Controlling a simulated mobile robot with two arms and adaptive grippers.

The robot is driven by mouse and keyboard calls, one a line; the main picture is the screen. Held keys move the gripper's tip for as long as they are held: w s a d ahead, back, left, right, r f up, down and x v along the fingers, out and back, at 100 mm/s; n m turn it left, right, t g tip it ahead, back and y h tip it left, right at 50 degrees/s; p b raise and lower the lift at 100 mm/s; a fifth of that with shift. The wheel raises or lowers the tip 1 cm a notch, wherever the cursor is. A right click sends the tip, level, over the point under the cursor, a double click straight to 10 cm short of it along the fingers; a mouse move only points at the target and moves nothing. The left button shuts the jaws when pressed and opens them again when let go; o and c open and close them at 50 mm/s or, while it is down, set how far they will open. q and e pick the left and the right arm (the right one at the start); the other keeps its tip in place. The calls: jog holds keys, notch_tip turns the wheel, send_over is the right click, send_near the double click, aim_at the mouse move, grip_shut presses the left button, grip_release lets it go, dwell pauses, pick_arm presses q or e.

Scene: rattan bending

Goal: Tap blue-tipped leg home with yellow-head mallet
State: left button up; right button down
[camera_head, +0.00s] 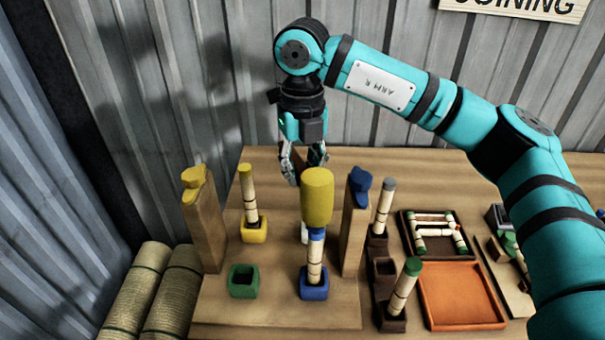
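The yellow-head mallet (317,197) is upright, its yellow head directly over the blue-tipped leg (315,262). The head's lower end meets or nearly meets the leg's blue top; I cannot tell if they touch. The pale, banded leg stands in a blue socket (314,288) on the wooden board. My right gripper (303,168) is just behind the head, with its fingers either side of a brown wooden part, which looks like the mallet's handle. The head hides most of this grip. My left gripper is out of view.
A yellow-tipped post (204,218) and a blue-tipped post (355,220) flank the mallet. A leg stands in a yellow socket (253,230); a green socket (243,281) is empty. Brown holders (391,318), a dark tray (440,258) and an orange tray (461,297) lie right.

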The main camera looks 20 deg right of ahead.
jog(key=shift+s+r, duration=0.1)
jog(key=shift+r, duration=0.25)
jog(key=shift+r+p, duration=0.35)
jog(key=shift+r, duration=0.2)
jog(key=shift+r+p, duration=1.15)
jog(key=shift+r, duration=0.85)
jog(key=shift+f, duration=0.1)
